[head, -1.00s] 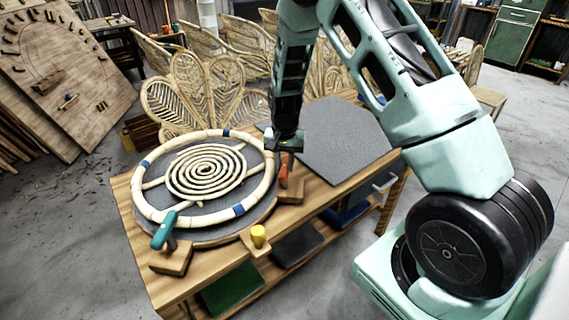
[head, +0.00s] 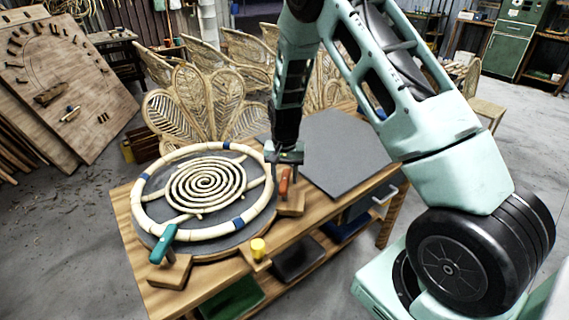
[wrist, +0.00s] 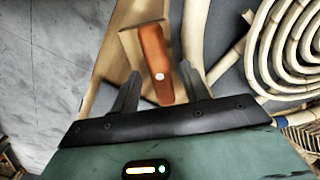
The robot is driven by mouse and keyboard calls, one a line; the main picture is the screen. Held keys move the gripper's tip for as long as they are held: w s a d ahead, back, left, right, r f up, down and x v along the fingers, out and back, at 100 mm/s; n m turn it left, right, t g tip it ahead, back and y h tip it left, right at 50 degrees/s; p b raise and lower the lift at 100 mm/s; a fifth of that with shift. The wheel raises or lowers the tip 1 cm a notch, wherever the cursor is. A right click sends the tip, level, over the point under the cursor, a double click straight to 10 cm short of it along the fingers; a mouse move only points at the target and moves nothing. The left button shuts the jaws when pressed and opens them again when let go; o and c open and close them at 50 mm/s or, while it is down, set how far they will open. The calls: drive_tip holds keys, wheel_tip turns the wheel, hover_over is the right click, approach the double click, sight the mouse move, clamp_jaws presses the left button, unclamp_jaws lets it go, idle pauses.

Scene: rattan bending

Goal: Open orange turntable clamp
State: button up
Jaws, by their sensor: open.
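The orange clamp (head: 284,183) stands on a wooden block at the right side of the turntable (head: 166,246). In the wrist view the orange clamp handle (wrist: 155,62) lies between my two fingers, with its near end close to the fingertips. My gripper (head: 285,170) is open and points down at the clamp; in the wrist view (wrist: 158,84) the fingers stand apart on either side of the handle. I cannot tell whether a finger touches it. A rattan ring (head: 137,205) with a spiral lies on the turntable.
A teal clamp (head: 163,243) stands at the turntable's front left, and a yellow knob (head: 258,248) at its front. A dark grey mat (head: 335,150) lies flat on the bench to the right. Rattan chair backs (head: 205,105) stand behind the bench.

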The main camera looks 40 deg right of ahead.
wheel_tip(320, 180, up, 17)
drive_tip(key=b, duration=0.2)
drive_tip(key=shift+r, duration=0.15)
idle(0.5)
drive_tip(key=s+a+r+n+y, duration=0.1)
drive_tip(key=s+a+n, duration=0.35)
drive_tip(key=a, duration=0.45)
drive_tip(key=s+a+r+n, duration=0.1)
drive_tip(key=s+a+n, duration=0.2)
drive_tip(key=s+a, duration=0.45)
drive_tip(key=s+a+n, duration=0.4)
drive_tip(key=s, duration=0.5)
drive_tip(key=s+a+f+n, duration=0.1)
drive_tip(key=s+a+n, duration=0.3)
drive_tip(key=s, duration=0.6)
drive_tip(key=shift+a, duration=0.8)
drive_tip(key=shift+n, duration=0.25)
